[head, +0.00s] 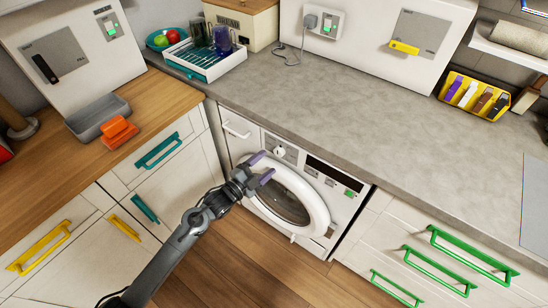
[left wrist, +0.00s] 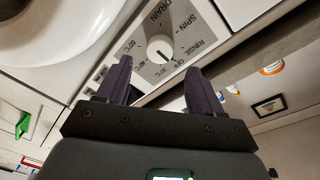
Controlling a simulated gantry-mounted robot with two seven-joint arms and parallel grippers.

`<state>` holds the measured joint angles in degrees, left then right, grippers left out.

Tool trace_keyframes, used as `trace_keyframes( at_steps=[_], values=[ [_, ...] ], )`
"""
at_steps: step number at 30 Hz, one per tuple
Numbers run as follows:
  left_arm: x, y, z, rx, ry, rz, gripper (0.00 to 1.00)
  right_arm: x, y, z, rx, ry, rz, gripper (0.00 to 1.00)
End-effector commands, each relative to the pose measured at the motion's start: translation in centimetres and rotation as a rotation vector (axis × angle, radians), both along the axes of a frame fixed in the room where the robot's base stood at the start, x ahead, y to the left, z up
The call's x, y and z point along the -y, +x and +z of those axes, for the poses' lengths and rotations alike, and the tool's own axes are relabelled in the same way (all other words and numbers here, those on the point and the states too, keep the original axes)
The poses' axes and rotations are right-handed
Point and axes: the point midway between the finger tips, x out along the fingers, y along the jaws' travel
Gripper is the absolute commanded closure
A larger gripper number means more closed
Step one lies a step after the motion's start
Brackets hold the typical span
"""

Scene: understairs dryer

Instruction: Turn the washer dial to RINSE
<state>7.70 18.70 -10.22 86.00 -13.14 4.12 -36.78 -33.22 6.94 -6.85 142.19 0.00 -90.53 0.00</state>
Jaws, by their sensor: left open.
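The washer (head: 316,193) is a white front-loading machine under the grey counter. Its round white dial (head: 279,151) is at the upper left of its front. In the left wrist view the dial (left wrist: 160,47) sits on a grey panel with DRAIN, SPIN, RINSE, OFF and temperature labels around it. I cannot tell for sure which label its mark points to. My left gripper (head: 263,167) is open, with its purple fingers in front of the panel, near the dial. In the left wrist view the fingers (left wrist: 158,68) stand either side below the dial, with nothing between them. My right gripper is not in view.
The washer's round door (head: 314,215) is just right of my left gripper and looks closed. Drawers with teal handles (head: 158,150) are at the left, and drawers with green handles (head: 435,272) at the right. The grey counter (head: 370,110) above is mostly clear.

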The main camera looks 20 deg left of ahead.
Motion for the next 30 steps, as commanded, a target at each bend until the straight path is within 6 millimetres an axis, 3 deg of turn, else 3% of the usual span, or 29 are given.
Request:
trace_keyframes(
  at_steps=[9,23,30],
  values=[
    [1.5,3.8,-0.1,0.000,-0.001,0.000,0.34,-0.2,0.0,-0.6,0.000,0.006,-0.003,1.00],
    [1.9,4.7,0.0,-0.001,0.000,-0.001,0.34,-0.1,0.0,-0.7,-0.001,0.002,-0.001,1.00],
    [1.9,4.6,0.0,-0.001,0.001,0.000,0.69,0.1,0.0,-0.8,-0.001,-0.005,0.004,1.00]
  ],
)
